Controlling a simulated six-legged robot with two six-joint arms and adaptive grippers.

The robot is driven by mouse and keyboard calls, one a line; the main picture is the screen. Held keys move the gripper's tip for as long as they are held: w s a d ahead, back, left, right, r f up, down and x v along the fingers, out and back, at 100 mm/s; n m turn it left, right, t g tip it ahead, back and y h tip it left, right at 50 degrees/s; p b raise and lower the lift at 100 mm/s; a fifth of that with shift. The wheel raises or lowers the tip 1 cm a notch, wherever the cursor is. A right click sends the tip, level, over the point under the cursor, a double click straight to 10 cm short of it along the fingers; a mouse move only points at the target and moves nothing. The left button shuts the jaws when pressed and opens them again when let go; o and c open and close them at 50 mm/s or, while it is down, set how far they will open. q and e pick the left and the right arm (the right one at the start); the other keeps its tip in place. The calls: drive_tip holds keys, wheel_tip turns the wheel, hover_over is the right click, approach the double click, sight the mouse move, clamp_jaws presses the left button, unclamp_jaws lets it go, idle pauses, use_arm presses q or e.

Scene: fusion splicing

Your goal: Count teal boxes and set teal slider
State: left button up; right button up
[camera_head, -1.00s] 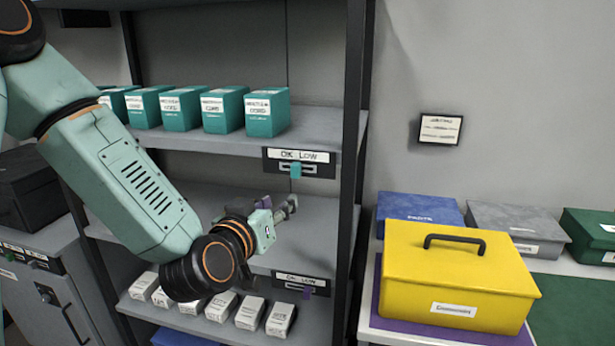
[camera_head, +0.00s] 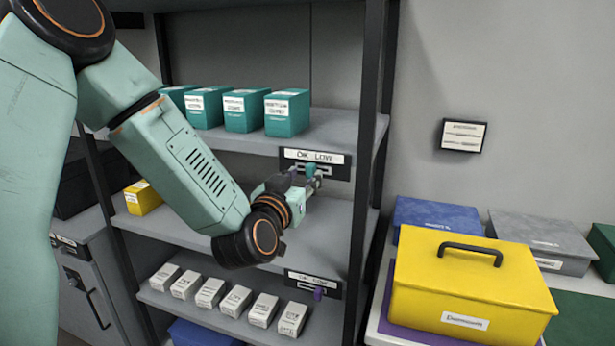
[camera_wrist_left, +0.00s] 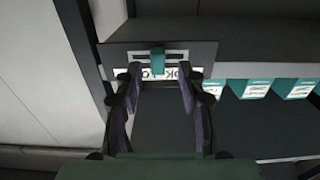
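Several teal boxes (camera_head: 287,113) stand in a row on the upper shelf, the leftmost partly behind my arm; some also show upside down in the left wrist view (camera_wrist_left: 254,89). The teal slider (camera_head: 311,170) is in a slot on the "OK LOW" plate (camera_head: 338,173) at that shelf's front edge. In the left wrist view the slider (camera_wrist_left: 157,61) sits near the slot's middle. My left gripper (camera_head: 302,176) is at the plate. Its fingers (camera_wrist_left: 159,82) are spread on either side of the slider, with gaps visible; contact cannot be told. My right gripper is out of view.
A small yellow box (camera_head: 143,197) is on the middle shelf. A large yellow case (camera_head: 470,292) stands on the table at right. A dark shelf post (camera_head: 366,180) is close right.

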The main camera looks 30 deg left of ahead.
use_arm(q)
drive_tip(key=shift+w+d+r, duration=0.15)
drive_tip(key=shift+w+d, duration=0.1)
drive_tip(key=shift+w, duration=0.5)
drive_tip(key=shift+w+a+f, duration=0.2)
drive_tip(key=shift+w+a, duration=0.1)
drive_tip(key=shift+a, duration=0.35)
drive_tip(key=shift+d+r, duration=0.2)
drive_tip(key=shift+d, duration=0.35)
drive_tip(key=c, duration=0.4)
drive_tip(key=shift+s+a+f, duration=0.1)
drive_tip(key=shift+s+a, duration=0.05)
drive_tip(key=shift+a, duration=0.25)
clamp_jaws()
drive_tip(key=shift+d, duration=0.3)
drive_tip(key=shift+a, duration=0.1)
